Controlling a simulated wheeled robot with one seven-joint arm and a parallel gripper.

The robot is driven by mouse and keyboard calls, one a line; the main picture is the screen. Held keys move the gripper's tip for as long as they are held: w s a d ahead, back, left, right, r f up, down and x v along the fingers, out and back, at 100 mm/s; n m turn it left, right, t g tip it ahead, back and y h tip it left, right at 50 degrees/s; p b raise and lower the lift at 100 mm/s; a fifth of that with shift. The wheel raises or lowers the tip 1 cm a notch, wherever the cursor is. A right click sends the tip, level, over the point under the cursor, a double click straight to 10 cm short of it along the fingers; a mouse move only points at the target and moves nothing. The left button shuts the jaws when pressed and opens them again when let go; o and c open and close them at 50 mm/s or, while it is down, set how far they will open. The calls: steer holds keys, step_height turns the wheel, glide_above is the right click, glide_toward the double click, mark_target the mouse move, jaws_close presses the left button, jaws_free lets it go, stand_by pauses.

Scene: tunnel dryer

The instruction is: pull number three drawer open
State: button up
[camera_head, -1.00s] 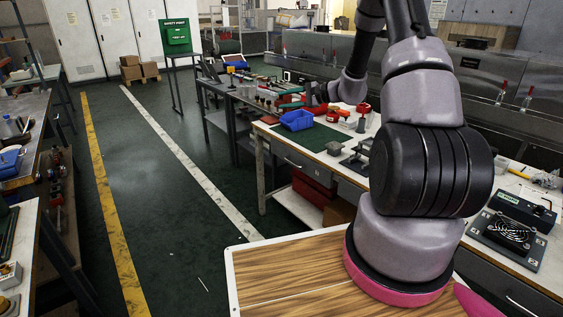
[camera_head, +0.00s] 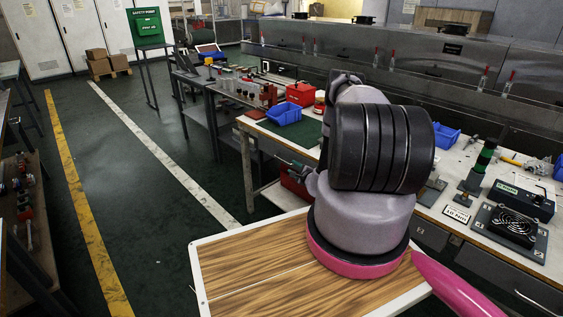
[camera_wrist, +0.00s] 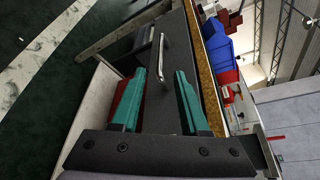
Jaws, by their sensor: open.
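A dark grey drawer front (camera_wrist: 174,28) with a silver bar handle (camera_wrist: 161,60) shows in the wrist view, under the worktop's brown edge. I cannot read a number on it. My gripper (camera_wrist: 160,76) is open, its two teal fingers pointing at this drawer front, one on each side of the handle in the picture. Nothing is held, and I cannot tell how far the fingertips are from the handle. In the head view my arm hides most of this area. Another grey drawer (camera_head: 520,280) with a bar handle shows at the lower right.
The white workbench (camera_head: 440,205) carries blue bins (camera_head: 285,114), a red box (camera_head: 300,94), a green signal tower (camera_head: 485,157) and a fan unit (camera_head: 512,227). A red box (camera_wrist: 125,103) shows below the drawer. The floor (camera_head: 160,220) left of the bench is clear.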

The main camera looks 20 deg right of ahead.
mark_target(286, 162)
steer(key=x, duration=0.9)
steer(key=shift+w+a, duration=0.15)
steer(key=shift+w, duration=0.25)
jaws_close()
stand_by(0.9)
